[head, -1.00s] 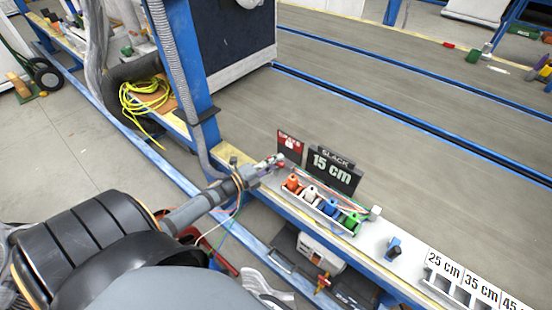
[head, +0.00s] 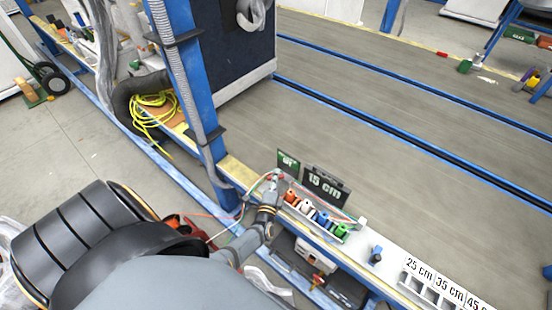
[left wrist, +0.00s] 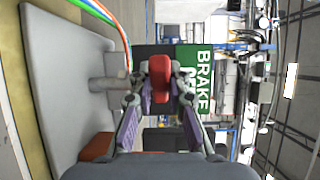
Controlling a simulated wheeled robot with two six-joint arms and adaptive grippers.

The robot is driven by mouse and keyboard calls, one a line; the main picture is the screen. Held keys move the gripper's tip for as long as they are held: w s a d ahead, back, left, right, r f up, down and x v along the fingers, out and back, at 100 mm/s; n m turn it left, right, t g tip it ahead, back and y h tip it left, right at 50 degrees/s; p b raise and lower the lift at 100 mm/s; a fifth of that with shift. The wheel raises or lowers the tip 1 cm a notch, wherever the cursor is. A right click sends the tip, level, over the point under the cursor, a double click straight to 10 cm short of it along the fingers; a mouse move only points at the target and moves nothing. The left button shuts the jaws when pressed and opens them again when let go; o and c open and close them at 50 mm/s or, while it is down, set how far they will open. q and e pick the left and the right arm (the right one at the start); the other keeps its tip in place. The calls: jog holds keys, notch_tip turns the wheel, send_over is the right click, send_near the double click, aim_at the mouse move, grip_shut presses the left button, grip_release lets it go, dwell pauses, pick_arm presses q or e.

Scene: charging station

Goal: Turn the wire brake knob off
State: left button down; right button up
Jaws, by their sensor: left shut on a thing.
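The wire brake knob is a red handle (left wrist: 160,78), seen between my fingers in the left wrist view. It sits on a grey metal mount beside a light panel. My left gripper (left wrist: 160,92) is shut on it; in the head view the gripper (head: 272,183) is at the left end of the spool rack and mostly hides the knob. A green brake sign (head: 288,160) stands just behind; in the left wrist view the green sign (left wrist: 203,70) reads "BRAKE". My right gripper is not in view.
A black "15 cm" sign (head: 326,184) stands right of the brake sign. Orange, white, blue and green spools (head: 322,218) sit in a rack beside my gripper, with thin wires running past. A blue post (head: 188,90) rises to the left. Length bins (head: 440,285) stand further right.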

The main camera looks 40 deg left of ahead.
pick_arm(q)
jog(key=shift+n+g+y+p, duration=0.35)
jog(key=shift+n+g+y, duration=0.55)
jog(key=shift+y, duration=0.5)
jog(key=shift+s+f, duration=0.1)
jog(key=c, duration=1.3)
grip_release()
jog(key=v, duration=1.2)
jog(key=shift+f, duration=0.1)
